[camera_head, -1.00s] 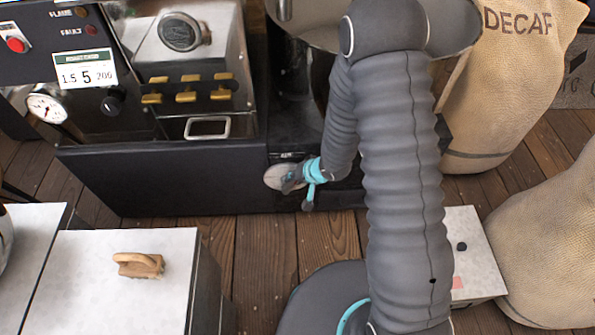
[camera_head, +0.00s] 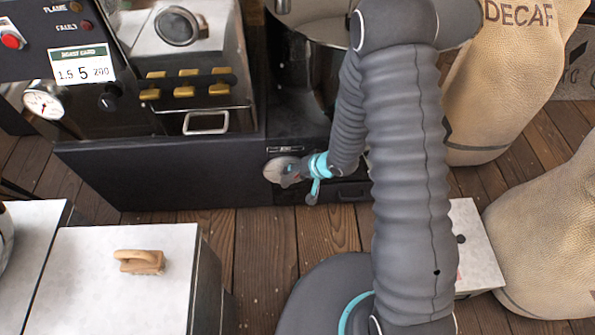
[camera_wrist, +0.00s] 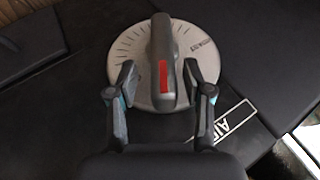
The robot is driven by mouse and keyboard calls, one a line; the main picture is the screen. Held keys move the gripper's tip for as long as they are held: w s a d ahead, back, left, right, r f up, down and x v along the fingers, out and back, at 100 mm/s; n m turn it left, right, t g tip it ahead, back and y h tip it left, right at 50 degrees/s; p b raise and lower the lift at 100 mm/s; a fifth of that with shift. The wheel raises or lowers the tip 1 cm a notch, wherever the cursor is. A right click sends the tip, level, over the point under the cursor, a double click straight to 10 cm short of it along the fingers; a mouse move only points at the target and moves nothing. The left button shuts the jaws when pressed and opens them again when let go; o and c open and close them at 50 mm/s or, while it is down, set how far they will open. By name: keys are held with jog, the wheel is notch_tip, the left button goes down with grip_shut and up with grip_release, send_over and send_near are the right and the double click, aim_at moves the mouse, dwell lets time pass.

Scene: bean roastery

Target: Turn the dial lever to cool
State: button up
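The dial (camera_head: 279,170) is a pale round plate low on the black front of the roaster. In the wrist view the dial plate (camera_wrist: 133,50) carries tick marks and small dark lettering at its right edge, too small to read. Its dark grey lever (camera_wrist: 163,65) with a red stripe stands nearly along the picture's upright. My gripper (camera_wrist: 161,90) is open, with one finger on each side of the lever's lower end and gaps visible on both sides. In the head view my gripper (camera_head: 292,174) is right at the dial, covering part of it.
A label reading "AIR" (camera_wrist: 233,124) is beside the dial. A metal-topped cabinet (camera_head: 90,290) with a wooden-handled brush (camera_head: 139,261) stands at the lower left. Burlap sacks (camera_head: 500,90) and a white-topped box (camera_head: 480,250) are at the right. Plank floor (camera_head: 265,250) lies bare before the roaster.

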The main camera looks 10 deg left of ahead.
jog(key=shift+a, duration=0.15)
jog(key=shift+s+d+r, duration=0.15)
jog(key=shift+d+r, duration=0.05)
jog(key=shift+r, duration=0.2)
jog(key=v, duration=1.1)
jog(key=shift+d, duration=0.2)
